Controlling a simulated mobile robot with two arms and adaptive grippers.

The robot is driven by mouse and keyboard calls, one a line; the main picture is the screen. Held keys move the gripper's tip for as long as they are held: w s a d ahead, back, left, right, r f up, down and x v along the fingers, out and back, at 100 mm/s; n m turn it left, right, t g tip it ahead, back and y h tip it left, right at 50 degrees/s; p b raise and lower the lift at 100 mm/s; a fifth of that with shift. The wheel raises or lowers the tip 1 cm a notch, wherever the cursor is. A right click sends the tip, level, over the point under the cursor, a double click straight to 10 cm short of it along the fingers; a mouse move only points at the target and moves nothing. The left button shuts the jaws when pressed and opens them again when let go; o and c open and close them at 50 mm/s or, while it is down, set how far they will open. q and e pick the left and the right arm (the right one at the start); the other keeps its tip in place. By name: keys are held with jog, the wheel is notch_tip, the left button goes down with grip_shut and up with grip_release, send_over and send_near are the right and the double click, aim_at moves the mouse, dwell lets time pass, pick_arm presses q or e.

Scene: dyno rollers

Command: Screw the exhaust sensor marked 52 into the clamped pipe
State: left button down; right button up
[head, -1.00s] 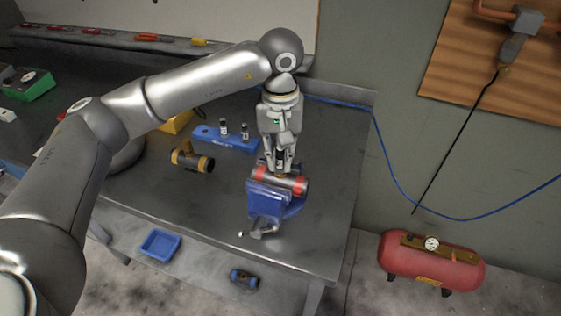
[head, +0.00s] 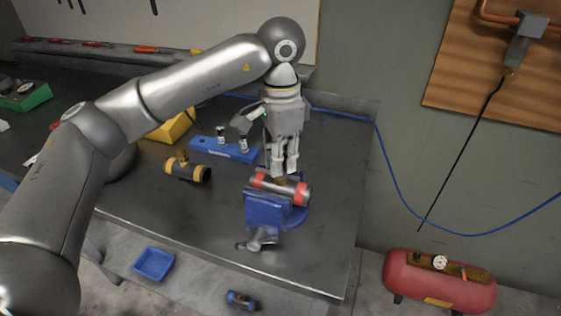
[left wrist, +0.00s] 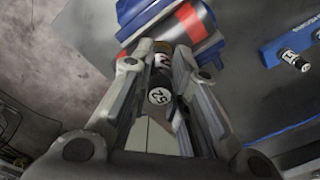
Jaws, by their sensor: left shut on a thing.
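My left gripper (head: 284,174) points down over the clamped pipe and is shut on the exhaust sensor. In the left wrist view, the sensor (left wrist: 160,97) has a black end marked 52 facing the camera and sits between the two fingers. Its far end meets or overlaps a brass-coloured collar at the pipe; I cannot tell how deep it sits. The metal pipe (head: 283,189) with red bands lies in the blue vise (head: 266,211) near the table's right front edge. It also shows in the left wrist view (left wrist: 168,33). My right gripper is not in view.
A blue rack (head: 238,155) holds two other sensors (head: 220,135) left of the gripper. A black and yellow pipe fitting (head: 187,170) lies left of the vise. The bench (head: 180,222) is clear in front. A blue hose (head: 380,150) runs behind.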

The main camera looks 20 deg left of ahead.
pick_arm(q)
jog(key=shift+r, duration=0.15)
jog(key=c, duration=1.3)
grip_release()
notch_tip(320, 180, up, 7)
jog(key=shift+r, duration=0.2)
